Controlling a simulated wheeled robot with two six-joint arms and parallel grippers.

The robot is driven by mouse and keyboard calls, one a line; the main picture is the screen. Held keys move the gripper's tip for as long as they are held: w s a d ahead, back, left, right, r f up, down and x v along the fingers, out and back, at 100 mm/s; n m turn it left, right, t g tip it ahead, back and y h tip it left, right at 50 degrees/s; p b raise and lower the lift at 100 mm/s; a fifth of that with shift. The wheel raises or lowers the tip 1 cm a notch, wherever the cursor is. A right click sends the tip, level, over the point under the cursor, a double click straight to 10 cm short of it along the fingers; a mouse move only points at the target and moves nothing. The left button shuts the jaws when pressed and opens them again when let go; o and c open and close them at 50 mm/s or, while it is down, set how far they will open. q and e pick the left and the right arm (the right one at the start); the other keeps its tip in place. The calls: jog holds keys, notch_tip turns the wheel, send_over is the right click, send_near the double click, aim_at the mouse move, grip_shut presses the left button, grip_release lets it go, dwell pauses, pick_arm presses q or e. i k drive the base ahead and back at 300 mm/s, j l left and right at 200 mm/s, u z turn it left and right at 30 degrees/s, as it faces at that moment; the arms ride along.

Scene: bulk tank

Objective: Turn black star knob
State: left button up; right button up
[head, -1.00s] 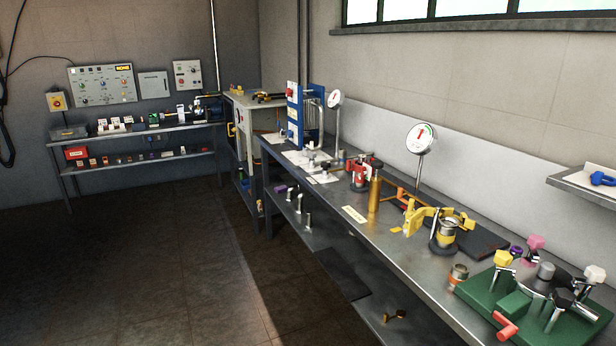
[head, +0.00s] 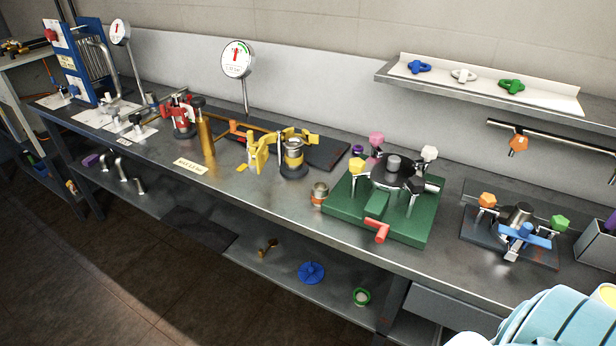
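A green base plate (head: 340,204) on the bench carries a round dark fixture (head: 393,171) with star knobs on silver posts around it. One black star knob (head: 417,187) stands at its front right. A pink knob (head: 376,138) is at the back left and a white knob (head: 429,152) at the back right. A red-orange handle (head: 378,230) sticks out at the front. Neither of my grippers is in view, and nothing touches the knobs.
A second fixture (head: 520,215) with orange and green knobs stands to the right. A small metal cylinder (head: 319,194) and a yellow clamp (head: 262,151) stand to the left. A wall shelf (head: 400,76) hangs behind. A pale blue rounded part of mine covers the bottom right corner.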

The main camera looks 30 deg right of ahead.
aim_at(135, 118)
jog(key=i+j+z, duration=0.1)
jog(key=z, duration=0.3)
jog(key=i+j+z, duration=0.2)
jog(key=z, duration=0.15)
jog(key=i+j+z, duration=0.1)
jog(key=z, duration=0.3)
jog(key=i+j+z, duration=0.1)
jog(key=j+z, duration=0.25)
